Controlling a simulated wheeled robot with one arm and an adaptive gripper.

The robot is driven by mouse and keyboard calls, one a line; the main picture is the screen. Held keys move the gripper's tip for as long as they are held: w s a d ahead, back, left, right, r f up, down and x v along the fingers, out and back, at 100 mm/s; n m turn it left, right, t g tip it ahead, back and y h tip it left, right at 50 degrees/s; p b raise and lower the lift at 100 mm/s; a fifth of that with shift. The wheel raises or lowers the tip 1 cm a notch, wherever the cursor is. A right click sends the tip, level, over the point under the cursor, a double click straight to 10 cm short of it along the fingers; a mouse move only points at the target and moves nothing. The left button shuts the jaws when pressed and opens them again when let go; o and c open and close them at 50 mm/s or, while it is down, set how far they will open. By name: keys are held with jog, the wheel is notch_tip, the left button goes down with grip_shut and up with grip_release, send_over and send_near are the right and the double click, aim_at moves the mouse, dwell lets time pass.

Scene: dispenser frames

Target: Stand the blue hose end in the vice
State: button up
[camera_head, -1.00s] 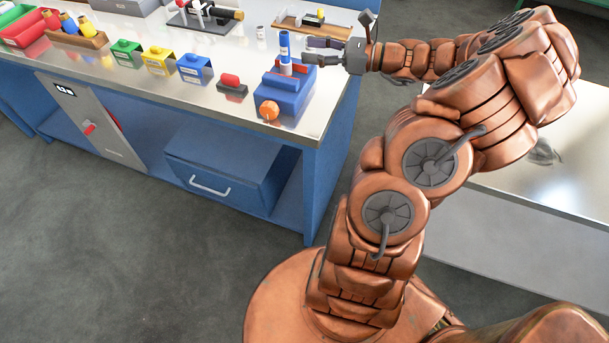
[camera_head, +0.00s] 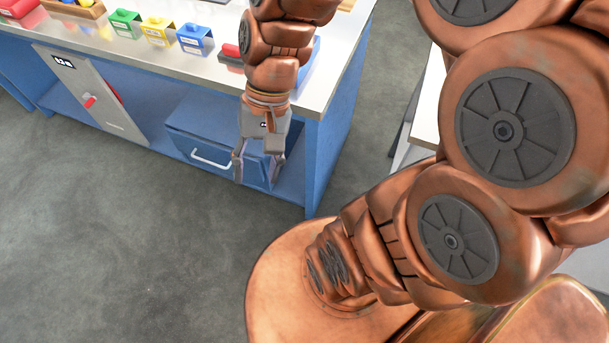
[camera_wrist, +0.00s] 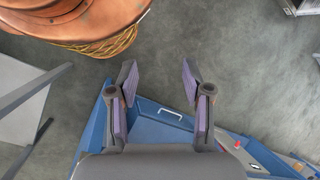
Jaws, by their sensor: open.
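The blue vice (camera_head: 309,62) is on the bench's near right corner. Only a blue strip of it shows, because my arm covers the rest. The blue hose end is hidden in the current views. My gripper (camera_head: 258,178) points down in front of the bench, beside the blue drawer and away from the vice. Its fingers are apart with nothing between them. The wrist view also shows the open gripper (camera_wrist: 158,82), with floor and the bench's blue frame beyond.
A red-topped item (camera_head: 230,51) is beside my arm. The blue drawer (camera_head: 202,135) is under the bench. Open grey floor (camera_head: 110,235) lies in front.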

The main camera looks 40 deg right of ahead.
jog(key=s+d+n+h, duration=0.4)
jog(key=s+d, duration=0.1)
jog(key=s, duration=0.1)
jog(key=shift+s+f+n+h, duration=0.25)
jog(key=shift+n+h, duration=0.05)
jog(key=shift+n, duration=0.1)
jog(key=shift+d, duration=0.15)
